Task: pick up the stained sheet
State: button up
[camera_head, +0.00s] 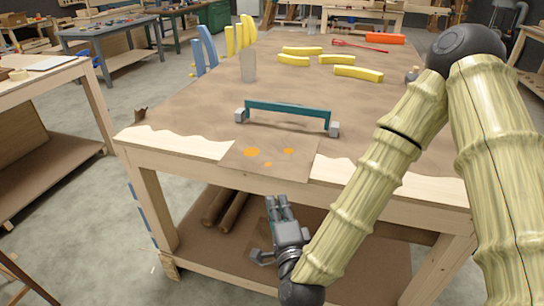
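The stained sheet (269,167) is a flat brown piece with several orange spots. It lies at the front edge of the wooden table (400,177), and its near edge reaches over the table's edge. My gripper (266,228) is in front of the table, just below the sheet in the picture and apart from it. Its fingers look spread, one toward the table edge and one lower left, with nothing between them. My arm covers part of the table's right front.
A teal bar with grey end blocks (288,106) stands just behind the sheet. Farther back are several yellow curved pieces (358,73), a grey cup (248,66), a red tool (358,45) and an orange block (385,38). Brown rolls (232,211) lie on the lower shelf.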

jog(key=shift+w+a+b, duration=0.2)
jog(key=shift+w+b, duration=0.1)
jog(key=shift+w, duration=1.45)
jog(key=shift+w+a+b, duration=0.2)
jog(key=shift+w+b, duration=0.15)
jog(key=shift+w, duration=1.4)
jog(key=shift+w+a+b, duration=0.2)
jog(key=shift+w+b, duration=0.1)
jog(key=shift+w, duration=1.45)
grip_shut()
jog(key=shift+r, duration=0.1)
